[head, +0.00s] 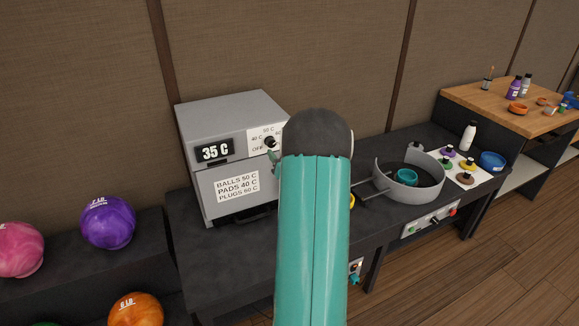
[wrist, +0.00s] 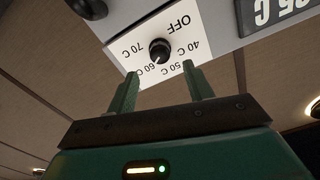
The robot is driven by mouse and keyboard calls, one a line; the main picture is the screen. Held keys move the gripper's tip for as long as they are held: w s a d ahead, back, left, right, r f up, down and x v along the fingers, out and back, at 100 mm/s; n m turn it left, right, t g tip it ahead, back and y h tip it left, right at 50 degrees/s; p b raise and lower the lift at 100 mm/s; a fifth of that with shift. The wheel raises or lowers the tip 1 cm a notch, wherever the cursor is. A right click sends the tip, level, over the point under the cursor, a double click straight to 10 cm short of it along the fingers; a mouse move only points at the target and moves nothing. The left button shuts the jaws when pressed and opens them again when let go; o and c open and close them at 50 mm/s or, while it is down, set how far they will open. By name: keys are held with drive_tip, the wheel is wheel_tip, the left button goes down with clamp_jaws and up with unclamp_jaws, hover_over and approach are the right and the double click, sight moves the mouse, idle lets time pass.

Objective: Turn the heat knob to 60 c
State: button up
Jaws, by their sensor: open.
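The black heat knob (wrist: 160,50) sits on a white dial plate (wrist: 134,40) marked OFF, 40 C, 50 C, 60 C and 70 C, which appears upside down in the wrist view. In the head view the knob (head: 270,142) is on the front of the grey heater box (head: 237,104), whose display (head: 214,151) reads 35 C. My gripper (wrist: 161,84) is open, its two teal fingers apart in front of the dial, short of the knob and not touching it. My arm hides most of the gripper and the dial's right side in the head view.
A sign on the heater (head: 237,186) reads balls 50 C, pads 40 C, plugs 60 C. A round grey tray (head: 408,193) and several colored knobbed pieces stand on the dark bench to the right. Bowling balls, one purple (head: 108,222), lie at left.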

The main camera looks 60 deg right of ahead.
drive_tip(key=v, duration=0.7)
drive_tip(key=shift+s+a, duration=0.15)
drive_tip(key=shift+s, duration=0.2)
